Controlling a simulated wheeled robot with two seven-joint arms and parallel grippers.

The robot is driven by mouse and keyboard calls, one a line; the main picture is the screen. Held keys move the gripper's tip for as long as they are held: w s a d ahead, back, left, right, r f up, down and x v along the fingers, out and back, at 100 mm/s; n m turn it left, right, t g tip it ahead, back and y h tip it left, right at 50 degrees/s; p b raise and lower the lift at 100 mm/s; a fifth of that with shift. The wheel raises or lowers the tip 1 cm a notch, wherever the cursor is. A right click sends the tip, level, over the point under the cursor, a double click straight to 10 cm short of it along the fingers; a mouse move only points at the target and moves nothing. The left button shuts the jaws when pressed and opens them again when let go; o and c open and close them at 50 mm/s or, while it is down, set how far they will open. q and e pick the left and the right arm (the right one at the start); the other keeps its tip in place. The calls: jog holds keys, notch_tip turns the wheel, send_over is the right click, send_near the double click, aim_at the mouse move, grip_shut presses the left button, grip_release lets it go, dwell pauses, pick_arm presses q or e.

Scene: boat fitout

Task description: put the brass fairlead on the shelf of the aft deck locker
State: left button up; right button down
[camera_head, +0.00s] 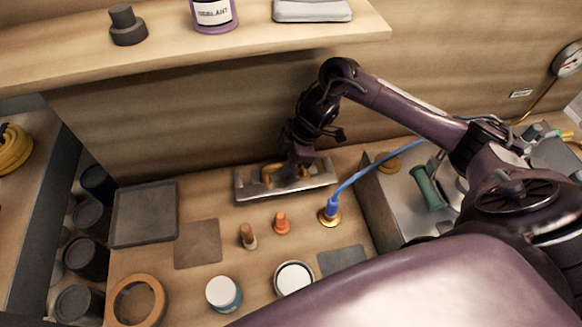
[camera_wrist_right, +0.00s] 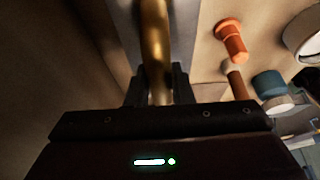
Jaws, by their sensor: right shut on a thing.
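My right gripper (camera_head: 296,168) reaches down to the counter near the back wall. It is shut on a curved brass bar (camera_head: 269,173). In the right wrist view the bar (camera_wrist_right: 157,45) passes between the two fingers. The bar lies along a long grey metal piece (camera_head: 252,190); I cannot tell whether it is joined to it, or whether the bar is the fairlead or a handle. A round brass fitting (camera_head: 329,219) with a blue line stands to the right. I cannot identify the locker shelf for certain. My left gripper is not in view.
An orange plug (camera_head: 282,223), a brown peg (camera_head: 248,236), jars and a tape roll (camera_head: 137,299) stand in front. A bin holds a green cylinder (camera_head: 428,188).

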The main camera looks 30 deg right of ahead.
jog(key=shift+f, duration=2.55)
jog(key=shift+f, duration=0.1)
jog(key=c, duration=1.3)
grip_release()
